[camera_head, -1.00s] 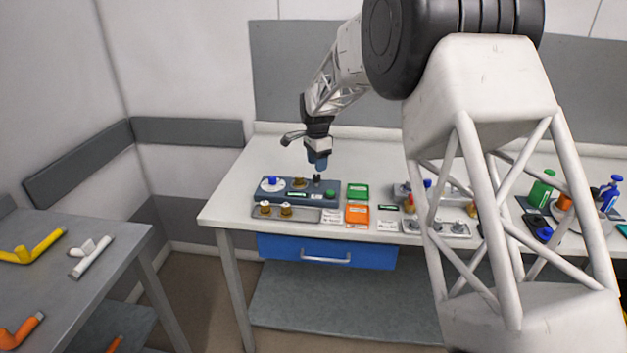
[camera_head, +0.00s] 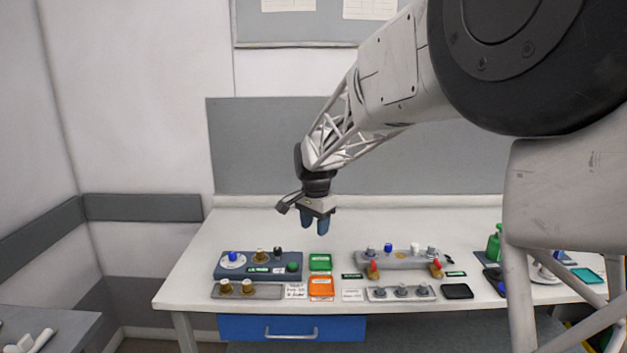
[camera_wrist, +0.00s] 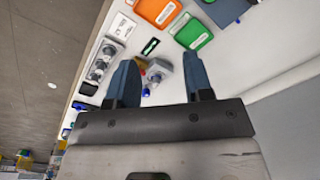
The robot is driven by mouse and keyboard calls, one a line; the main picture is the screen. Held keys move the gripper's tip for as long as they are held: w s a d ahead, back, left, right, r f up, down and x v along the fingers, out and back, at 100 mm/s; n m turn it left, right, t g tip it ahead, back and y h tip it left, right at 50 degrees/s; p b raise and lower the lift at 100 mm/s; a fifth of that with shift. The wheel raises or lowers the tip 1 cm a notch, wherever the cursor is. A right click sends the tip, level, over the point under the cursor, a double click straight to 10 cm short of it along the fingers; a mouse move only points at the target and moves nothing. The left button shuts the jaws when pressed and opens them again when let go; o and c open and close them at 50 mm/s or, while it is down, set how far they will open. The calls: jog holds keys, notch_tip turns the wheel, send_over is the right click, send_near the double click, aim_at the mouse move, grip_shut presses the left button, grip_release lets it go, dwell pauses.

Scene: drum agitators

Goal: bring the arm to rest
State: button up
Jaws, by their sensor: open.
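My gripper (camera_head: 320,220) hangs from my arm above the back of the white workbench (camera_head: 390,220), with its two blue fingers pointing down. In the wrist view my gripper (camera_wrist: 162,80) shows its fingers wide apart with nothing between them. It is clear of the bench top and touches nothing. Below it and toward the front are a dark blue agitator station (camera_head: 258,267) on the left and a grey station (camera_head: 392,260) on the right.
A green tray (camera_head: 320,262) and an orange tray (camera_head: 320,288) lie between the stations. Small trays with brass parts (camera_head: 237,291) and grey parts (camera_head: 401,292) sit at the front. A green bottle (camera_head: 494,243) stands at right. The back of the bench is clear.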

jog(key=s+d+r+n, duration=0.2)
jog(key=s+d, duration=0.3)
jog(key=s, duration=0.6)
jog(key=s+d+r+n+t, duration=0.15)
jog(key=s+d, duration=0.35)
jog(key=s, duration=0.5)
jog(key=s+d+r+n, duration=0.1)
jog(key=s+d+n, duration=0.1)
jog(key=s+d, duration=0.65)
jog(key=s+f+n, duration=0.2)
jog(key=s+f, duration=0.2)
jog(key=s, duration=1)
jog(key=shift+s+a, duration=0.15)
jog(key=shift+s, duration=0.15)
